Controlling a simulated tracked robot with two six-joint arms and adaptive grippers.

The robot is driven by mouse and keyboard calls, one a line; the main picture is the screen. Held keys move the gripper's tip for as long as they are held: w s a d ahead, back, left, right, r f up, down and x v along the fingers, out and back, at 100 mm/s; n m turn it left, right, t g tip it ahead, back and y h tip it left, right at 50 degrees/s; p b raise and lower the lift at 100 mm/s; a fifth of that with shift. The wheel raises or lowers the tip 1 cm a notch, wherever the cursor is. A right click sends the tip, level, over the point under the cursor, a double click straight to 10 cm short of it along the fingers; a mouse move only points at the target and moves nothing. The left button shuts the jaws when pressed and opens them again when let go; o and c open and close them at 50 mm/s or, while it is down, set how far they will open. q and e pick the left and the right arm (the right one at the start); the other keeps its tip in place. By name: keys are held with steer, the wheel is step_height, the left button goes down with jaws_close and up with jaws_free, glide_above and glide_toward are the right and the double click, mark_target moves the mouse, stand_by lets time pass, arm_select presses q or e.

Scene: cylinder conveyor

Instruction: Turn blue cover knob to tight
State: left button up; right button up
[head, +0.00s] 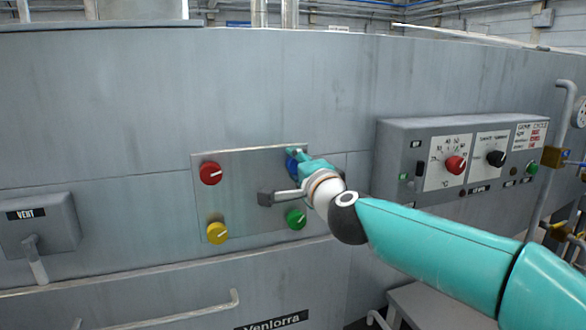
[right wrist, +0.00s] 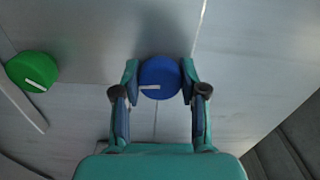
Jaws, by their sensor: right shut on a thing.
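The blue knob (right wrist: 161,78) is round with a white pointer line, mounted on a flat metal plate (head: 252,205). In the right wrist view it sits between the two fingertips of my right gripper (right wrist: 160,80), which is shut on it. In the head view the blue knob (head: 292,164) is mostly hidden behind my right gripper (head: 295,170). The white line on the knob lies roughly level in the wrist view, toward its left side. My left gripper is not in view.
Red (head: 210,173), yellow (head: 217,232) and green (head: 296,219) knobs share the plate. The green one is close below my right gripper. A grey control box (head: 400,150) with red and black knobs stands to the right, and a vent box (head: 40,222) at the left.

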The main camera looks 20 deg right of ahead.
steer(key=shift+f, duration=0.35)
steer(key=o, duration=1.2)
steer(key=shift+d, duration=0.1)
steer(key=shift+c, duration=0.2)
steer(key=shift+r, duration=0.15)
steer(key=shift+r, duration=0.1)
steer(key=s, duration=1.2)
steer(key=shift+d, duration=0.15)
